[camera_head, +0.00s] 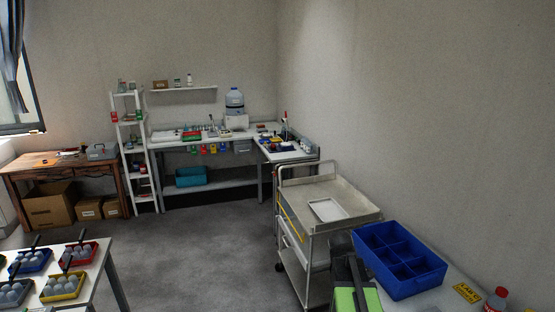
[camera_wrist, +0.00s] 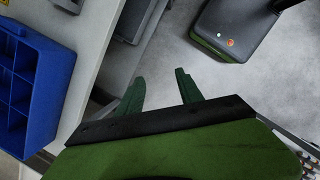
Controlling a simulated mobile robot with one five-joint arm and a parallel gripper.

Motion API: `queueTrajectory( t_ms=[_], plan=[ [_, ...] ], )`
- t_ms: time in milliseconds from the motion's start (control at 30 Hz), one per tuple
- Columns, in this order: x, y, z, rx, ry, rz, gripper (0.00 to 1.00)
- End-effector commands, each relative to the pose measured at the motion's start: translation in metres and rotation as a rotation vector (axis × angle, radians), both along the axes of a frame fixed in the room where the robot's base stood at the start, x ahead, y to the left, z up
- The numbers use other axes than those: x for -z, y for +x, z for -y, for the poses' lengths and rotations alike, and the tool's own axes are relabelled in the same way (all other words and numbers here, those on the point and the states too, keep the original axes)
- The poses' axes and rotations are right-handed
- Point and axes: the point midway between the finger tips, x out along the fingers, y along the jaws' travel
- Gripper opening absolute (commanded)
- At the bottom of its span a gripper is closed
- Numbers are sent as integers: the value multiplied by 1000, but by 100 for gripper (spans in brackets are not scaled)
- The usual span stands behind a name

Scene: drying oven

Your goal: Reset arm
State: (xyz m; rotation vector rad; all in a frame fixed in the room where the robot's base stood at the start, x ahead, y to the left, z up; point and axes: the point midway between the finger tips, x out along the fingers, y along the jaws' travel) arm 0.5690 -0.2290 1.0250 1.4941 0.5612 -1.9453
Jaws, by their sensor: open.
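My gripper (camera_wrist: 158,92) shows in the wrist view with its two dark green fingers spread apart and nothing between them. It points down past the edge of a pale table toward the grey floor. In the head view, part of my arm (camera_head: 366,298) with its dark and bright green parts shows at the bottom, just left of the blue compartment bin. The fingertips cannot be made out there.
A blue compartment bin (camera_head: 400,262) stands on the right table, close to my arm; it also shows in the wrist view (camera_wrist: 30,85). A trolley (camera_head: 357,202) with a white tray (camera_head: 328,210) stands beyond. A bottle (camera_head: 497,299) stands far right. Grey floor (camera_head: 195,250) is clear.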

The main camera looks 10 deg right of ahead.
Motion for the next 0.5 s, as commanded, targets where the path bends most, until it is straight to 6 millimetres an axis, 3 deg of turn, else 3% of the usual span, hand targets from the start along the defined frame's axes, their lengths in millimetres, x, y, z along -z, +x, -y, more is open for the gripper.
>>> queueTrajectory(
  t_ms=[33,100,300,500],
  plan=[
    [15,7,-42,-16,10,23,43],
    [25,14,-91,0,27,60,43],
    [46,6,-212,213,105,167,43],
    [42,2,-230,615,151,231,43]
  ],
)
